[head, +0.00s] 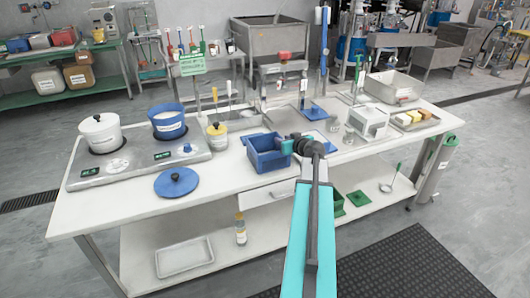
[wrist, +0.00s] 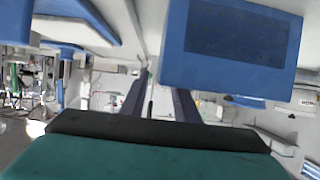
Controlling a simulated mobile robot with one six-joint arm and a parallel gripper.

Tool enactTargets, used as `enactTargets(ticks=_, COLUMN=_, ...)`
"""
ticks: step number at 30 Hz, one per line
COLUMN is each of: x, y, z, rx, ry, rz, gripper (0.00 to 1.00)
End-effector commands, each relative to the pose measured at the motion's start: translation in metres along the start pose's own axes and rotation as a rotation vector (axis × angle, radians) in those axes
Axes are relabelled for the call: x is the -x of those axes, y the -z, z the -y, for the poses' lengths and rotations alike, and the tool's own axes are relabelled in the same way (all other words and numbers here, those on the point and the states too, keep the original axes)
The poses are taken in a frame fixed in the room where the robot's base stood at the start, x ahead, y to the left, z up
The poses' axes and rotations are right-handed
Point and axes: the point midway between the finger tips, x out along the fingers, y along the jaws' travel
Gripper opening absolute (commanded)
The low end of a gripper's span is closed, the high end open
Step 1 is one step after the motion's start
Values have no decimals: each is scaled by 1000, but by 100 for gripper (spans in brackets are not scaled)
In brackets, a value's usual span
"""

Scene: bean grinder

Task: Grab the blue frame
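My gripper (head: 296,144) is over the middle of the white table, close to the right end of a blue open-topped box (head: 266,160). In the wrist view my gripper's two dark fingers (wrist: 158,90) stand apart, with nothing seen held between them. A large blue piece with a dark rectangular panel (wrist: 232,78) fills the upper right of the wrist view, beside the fingers. A flat blue piece (head: 323,138) lies just right of my gripper, partly hidden by it. I cannot tell which of these blue things is the frame, or whether my gripper touches the box.
A blue lid (head: 176,184) lies at the table's front left, before a two-burner hob (head: 130,165) with a white pot (head: 101,134) and blue pot (head: 167,122). The table's front right is clear.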

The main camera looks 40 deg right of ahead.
Motion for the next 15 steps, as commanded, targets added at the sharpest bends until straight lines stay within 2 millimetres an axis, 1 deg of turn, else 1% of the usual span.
enactTargets(ticks=1, x=-6, y=1, z=-1, rx=-1, ry=1, rz=1, gripper=28)
enactTargets(ticks=6, x=-15, y=0, z=-1, rx=-1, ry=0, rz=1, gripper=28)
enactTargets(ticks=15, x=-16, y=-1, z=0, rx=-1, ry=-1, rz=0, gripper=28)
